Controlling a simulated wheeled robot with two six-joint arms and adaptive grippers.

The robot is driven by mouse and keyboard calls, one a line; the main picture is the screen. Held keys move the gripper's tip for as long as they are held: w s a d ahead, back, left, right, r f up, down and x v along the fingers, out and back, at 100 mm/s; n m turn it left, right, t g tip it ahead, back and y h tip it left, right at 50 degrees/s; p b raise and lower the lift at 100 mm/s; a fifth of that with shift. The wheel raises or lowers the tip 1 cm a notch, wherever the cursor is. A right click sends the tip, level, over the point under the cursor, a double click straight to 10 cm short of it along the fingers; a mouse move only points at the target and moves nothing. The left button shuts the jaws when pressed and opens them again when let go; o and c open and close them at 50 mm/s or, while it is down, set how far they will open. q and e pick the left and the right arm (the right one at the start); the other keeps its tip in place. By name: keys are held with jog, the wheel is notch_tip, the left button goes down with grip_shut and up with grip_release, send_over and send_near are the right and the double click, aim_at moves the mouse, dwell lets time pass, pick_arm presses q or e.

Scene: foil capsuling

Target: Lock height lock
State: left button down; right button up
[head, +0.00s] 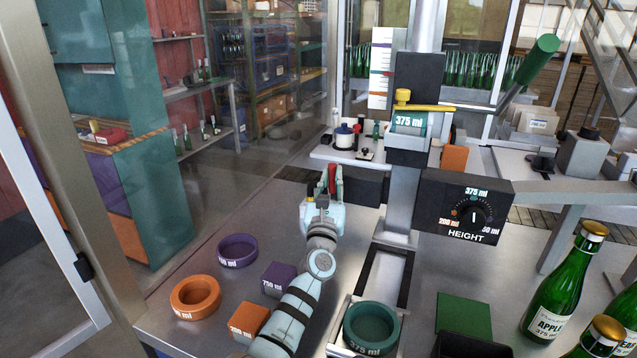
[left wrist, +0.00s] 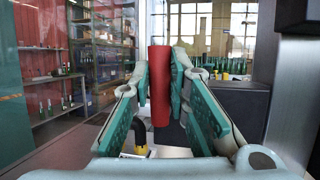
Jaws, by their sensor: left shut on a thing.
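My left gripper (head: 325,184) is shut on an upright red handle (head: 332,177), in front of the small dark block left of the column. In the left wrist view the red handle (left wrist: 160,86) stands between the green finger pads (left wrist: 160,75). The black HEIGHT dial (head: 470,206) is on the column's right, marked 375 ml at the top. The press head (head: 411,140) above carries a teal 375 ml piece (head: 409,121). My right gripper is out of view.
An orange ring (head: 195,296), a purple ring (head: 238,248) and a teal ring (head: 371,325) sit on the bench. Green bottles (head: 565,282) stand at the right. A glass panel borders the left.

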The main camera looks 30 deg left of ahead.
pick_arm(q)
jog(key=shift+a+r, duration=0.1)
jog(key=shift+r, duration=0.45)
jog(key=c, duration=1.5)
grip_release()
jog(key=shift+f, duration=0.1)
jog(key=shift+c, duration=0.2)
jog(key=shift+f, duration=0.1)
jog(key=v, duration=1.2)
jog(key=shift+f, duration=0.1)
